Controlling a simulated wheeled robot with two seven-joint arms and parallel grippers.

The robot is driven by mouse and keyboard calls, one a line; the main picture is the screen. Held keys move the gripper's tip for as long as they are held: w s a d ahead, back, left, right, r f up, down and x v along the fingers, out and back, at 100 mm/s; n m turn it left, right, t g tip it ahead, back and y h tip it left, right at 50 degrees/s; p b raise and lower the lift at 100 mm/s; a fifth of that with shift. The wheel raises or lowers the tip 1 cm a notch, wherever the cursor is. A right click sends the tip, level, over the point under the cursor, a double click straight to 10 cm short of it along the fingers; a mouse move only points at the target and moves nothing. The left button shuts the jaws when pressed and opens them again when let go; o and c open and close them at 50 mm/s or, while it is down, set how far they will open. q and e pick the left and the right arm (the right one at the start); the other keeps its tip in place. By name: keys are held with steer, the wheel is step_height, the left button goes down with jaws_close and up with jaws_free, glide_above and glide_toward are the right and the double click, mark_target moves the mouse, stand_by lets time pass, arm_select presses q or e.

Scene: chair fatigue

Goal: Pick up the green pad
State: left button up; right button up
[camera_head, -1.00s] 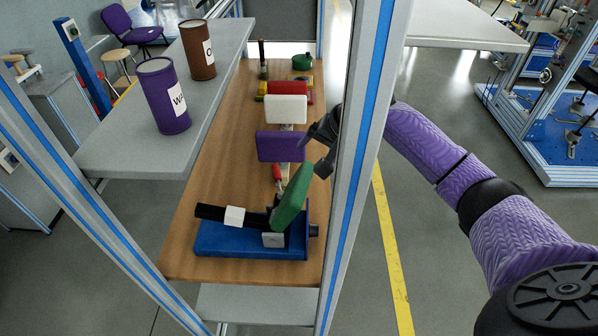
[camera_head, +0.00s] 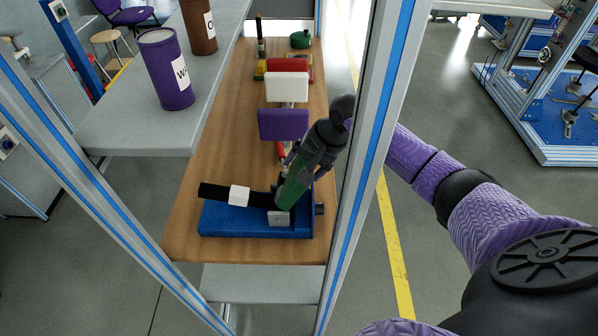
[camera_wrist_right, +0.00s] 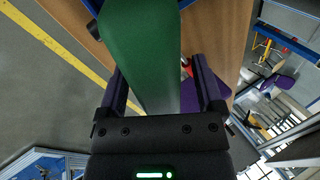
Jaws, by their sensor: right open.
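The green pad (camera_head: 291,195) stands tilted on a blue base (camera_head: 240,219) at the near end of the wooden table. My right gripper (camera_head: 287,172) reaches in past the frame post and is over the pad's upper part, hiding some of it. In the right wrist view the green pad (camera_wrist_right: 142,45) runs down between the two fingers of my right gripper (camera_wrist_right: 160,75). The fingers are open, one on each side of the pad, with a gap visible at least on the right. My left gripper does not show.
A black bar with a white block (camera_head: 239,195) lies across the blue base. A purple pad (camera_head: 283,124) and a white pad (camera_head: 286,87) stand behind. A metal post (camera_head: 372,150) rises right of the table. A grey shelf (camera_head: 125,135) holds a purple can (camera_head: 165,70).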

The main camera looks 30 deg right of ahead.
steer(key=shift+f, duration=0.2)
stand_by(0.3)
steer(key=shift+c, duration=0.2)
jaws_close()
